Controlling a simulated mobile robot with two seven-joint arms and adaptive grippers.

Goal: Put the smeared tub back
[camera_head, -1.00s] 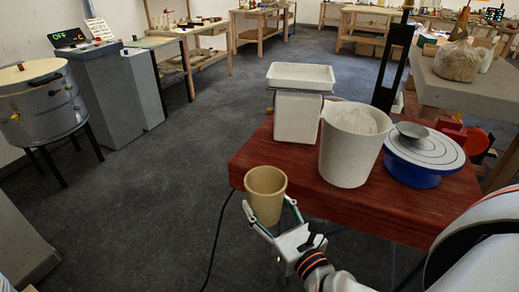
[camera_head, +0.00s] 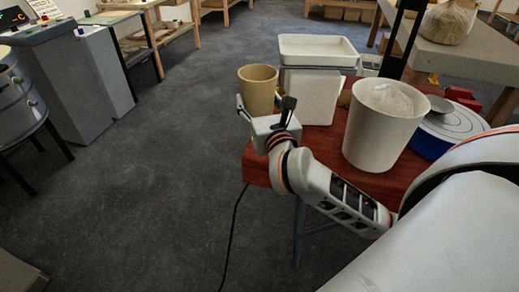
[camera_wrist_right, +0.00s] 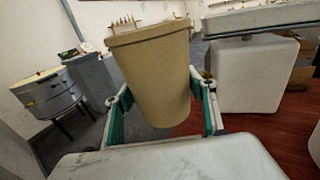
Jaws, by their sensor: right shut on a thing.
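A tan tub (camera_head: 258,92) with an open top is held upright in my right gripper (camera_head: 259,106), left of the white box with the tray on it. In the right wrist view the tub (camera_wrist_right: 155,70) sits between the two green-padded fingers of the gripper (camera_wrist_right: 163,112), tilted in the picture. I cannot make out a smear on it. It appears held off the red table (camera_head: 262,168), near its left edge. My left gripper is not in view.
A white box (camera_head: 312,97) with a shallow white tray (camera_head: 318,50) on top stands close right of the tub. A large white bucket (camera_head: 380,135) with pale contents and a blue-based wheel (camera_head: 428,145) stand further right. Open floor lies to the left.

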